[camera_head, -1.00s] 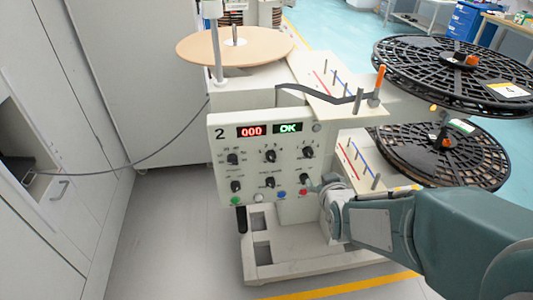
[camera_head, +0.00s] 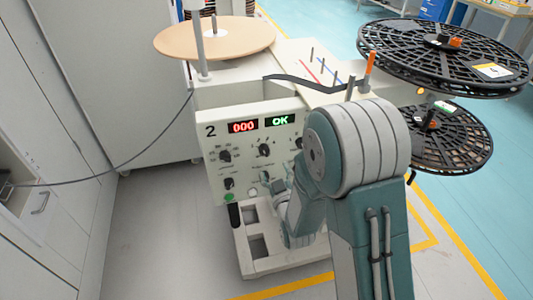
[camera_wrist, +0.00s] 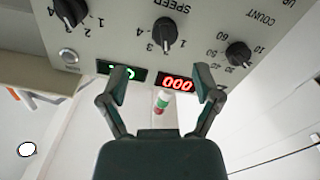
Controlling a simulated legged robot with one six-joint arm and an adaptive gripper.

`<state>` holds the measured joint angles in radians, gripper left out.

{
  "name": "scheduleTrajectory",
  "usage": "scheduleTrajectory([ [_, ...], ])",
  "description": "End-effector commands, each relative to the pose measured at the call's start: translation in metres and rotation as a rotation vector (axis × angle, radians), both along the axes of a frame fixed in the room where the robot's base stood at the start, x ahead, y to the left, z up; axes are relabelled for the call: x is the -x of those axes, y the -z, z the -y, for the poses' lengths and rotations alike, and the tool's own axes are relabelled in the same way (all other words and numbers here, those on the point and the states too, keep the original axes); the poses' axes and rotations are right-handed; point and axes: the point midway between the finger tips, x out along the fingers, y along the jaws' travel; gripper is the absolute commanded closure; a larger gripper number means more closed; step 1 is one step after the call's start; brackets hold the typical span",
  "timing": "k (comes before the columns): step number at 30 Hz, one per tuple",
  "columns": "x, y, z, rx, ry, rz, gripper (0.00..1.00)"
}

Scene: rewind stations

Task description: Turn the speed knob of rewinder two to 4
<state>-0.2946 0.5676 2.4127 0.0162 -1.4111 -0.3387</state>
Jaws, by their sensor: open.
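Rewinder two's cream control panel (camera_head: 217,165) carries the number 2 and faces me in the head view. Its speed knob (camera_head: 264,150) is the upper middle black knob. In the wrist view the panel is upside down, and the speed knob (camera_wrist: 165,33) sits at top centre under the word SPEED. In the head view my arm hides the panel's right part.
The COUNT knob (camera_wrist: 238,53) and another knob (camera_wrist: 70,10) flank the speed knob. A red 000 display (camera_head: 243,127) and green OK display (camera_head: 279,121) are lit. Black reels (camera_head: 440,60) stand at right. A tan disc (camera_head: 180,38) sits on top. Cabinets line the left.

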Motion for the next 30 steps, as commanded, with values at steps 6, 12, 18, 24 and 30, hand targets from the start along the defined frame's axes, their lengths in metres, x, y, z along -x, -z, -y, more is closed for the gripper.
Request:
scheduleTrajectory([
  [6, -0.040, 0.000, -0.014, 0.001, -0.001, 0.001, 0.18],
  [12, -0.064, 0.000, -0.020, 0.000, -0.001, 0.000, 0.18],
  [18, -0.071, 0.000, -0.020, -0.001, -0.001, -0.001, 0.18],
  [24, -0.070, 0.000, -0.022, 0.001, -0.002, -0.001, 0.32],
  [30, -0.071, 0.000, -0.022, 0.001, -0.002, -0.001, 1.00],
])
